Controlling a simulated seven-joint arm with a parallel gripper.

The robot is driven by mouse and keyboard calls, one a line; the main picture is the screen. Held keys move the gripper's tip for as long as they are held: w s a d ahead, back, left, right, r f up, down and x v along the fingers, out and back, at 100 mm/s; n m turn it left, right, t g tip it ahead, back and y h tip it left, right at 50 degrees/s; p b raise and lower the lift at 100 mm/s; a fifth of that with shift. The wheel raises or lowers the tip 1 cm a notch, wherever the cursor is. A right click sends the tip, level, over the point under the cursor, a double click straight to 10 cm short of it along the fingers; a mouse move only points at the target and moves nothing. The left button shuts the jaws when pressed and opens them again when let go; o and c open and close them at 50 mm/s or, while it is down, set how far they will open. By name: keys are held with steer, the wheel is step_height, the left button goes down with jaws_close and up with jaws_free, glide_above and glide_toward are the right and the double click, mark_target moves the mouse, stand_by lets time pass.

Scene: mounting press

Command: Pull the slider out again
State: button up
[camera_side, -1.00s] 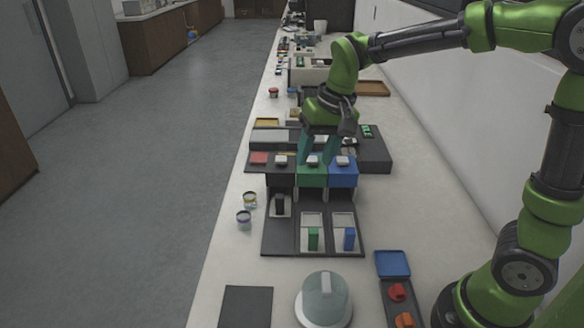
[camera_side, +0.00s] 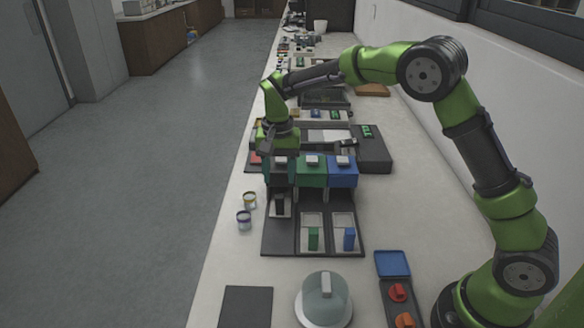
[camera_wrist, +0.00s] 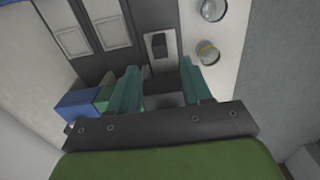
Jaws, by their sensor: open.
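The press stand has three blocks in a row: black (camera_side: 280,178), green (camera_side: 311,174) and blue (camera_side: 342,174), each with a pale knob on top. In front are three lanes with upright tabs. The black tab (camera_side: 280,205) sits further back, closer to its block, than the green tab (camera_side: 313,239) and the blue tab (camera_side: 349,239). My gripper (camera_side: 279,162) is open over the black block, pointing down. In the wrist view its teal fingers (camera_wrist: 160,92) stand either side of the dark block, with the black tab (camera_wrist: 159,42) beyond. Contact cannot be told.
Two small jars (camera_side: 246,210) stand left of the lanes. A glass dome (camera_side: 323,298) and a panel with red and orange knobs (camera_side: 398,293) are in front. A dark box with a green display (camera_side: 368,150) stands behind at the right.

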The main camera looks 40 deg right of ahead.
mark_target(280, 196)
step_height(280, 196, down, 9)
steer(key=shift+f, duration=0.2)
steer(key=shift+c, duration=0.5)
jaws_close()
